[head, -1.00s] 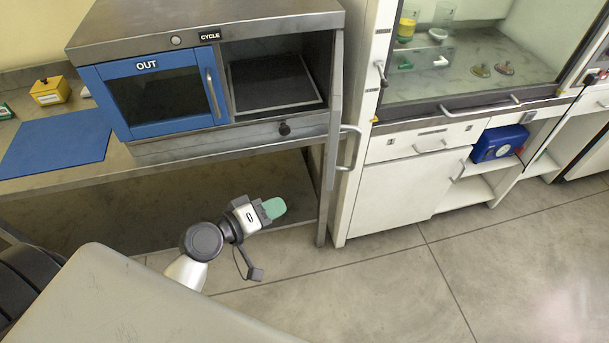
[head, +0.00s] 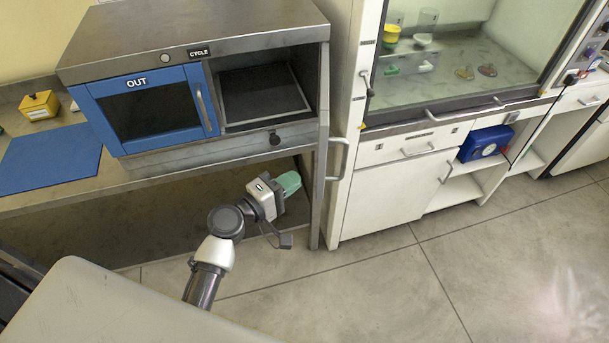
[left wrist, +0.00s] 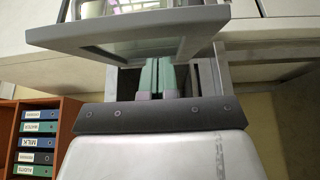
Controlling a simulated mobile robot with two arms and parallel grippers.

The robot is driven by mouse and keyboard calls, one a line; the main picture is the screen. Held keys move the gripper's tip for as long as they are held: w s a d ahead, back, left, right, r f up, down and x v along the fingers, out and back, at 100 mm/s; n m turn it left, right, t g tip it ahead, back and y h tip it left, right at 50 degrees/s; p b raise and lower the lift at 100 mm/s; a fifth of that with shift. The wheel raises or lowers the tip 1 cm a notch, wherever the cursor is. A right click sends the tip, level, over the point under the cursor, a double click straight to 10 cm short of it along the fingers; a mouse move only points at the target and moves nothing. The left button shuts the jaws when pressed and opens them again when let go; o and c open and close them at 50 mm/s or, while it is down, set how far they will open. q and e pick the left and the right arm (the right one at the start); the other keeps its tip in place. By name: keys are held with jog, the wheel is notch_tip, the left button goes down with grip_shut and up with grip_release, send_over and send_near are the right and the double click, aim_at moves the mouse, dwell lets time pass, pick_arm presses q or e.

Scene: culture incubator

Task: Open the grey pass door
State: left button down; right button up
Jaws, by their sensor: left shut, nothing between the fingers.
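The grey pass door (head: 323,140) stands swung out from the right side of the steel pass box, seen almost edge-on in the head view. Its bar handle (head: 341,158) is on the face to the right, away from my left gripper. The compartment (head: 262,95) beside the blue OUT door (head: 150,105) is uncovered. My left gripper (head: 291,182) has teal fingertips, shut and empty, below the box and just left of the door; I cannot tell whether they touch. In the left wrist view, the fingertips (left wrist: 156,78) are below a grey-framed panel (left wrist: 140,35), apparently this door. My right gripper is not in view.
A white fume hood cabinet (head: 395,190) stands close to the right of the door. A bench with a blue mat (head: 50,158) and yellow box (head: 40,105) is at left. The floor (head: 440,280) ahead is clear. Binders (left wrist: 38,128) show at left in the wrist view.

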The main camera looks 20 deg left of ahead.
pick_arm(q)
jog(key=d, duration=0.3)
jog(key=shift+w+d+p, duration=0.1)
jog(key=shift+w+p, duration=0.15)
jog(key=shift+p, duration=0.15)
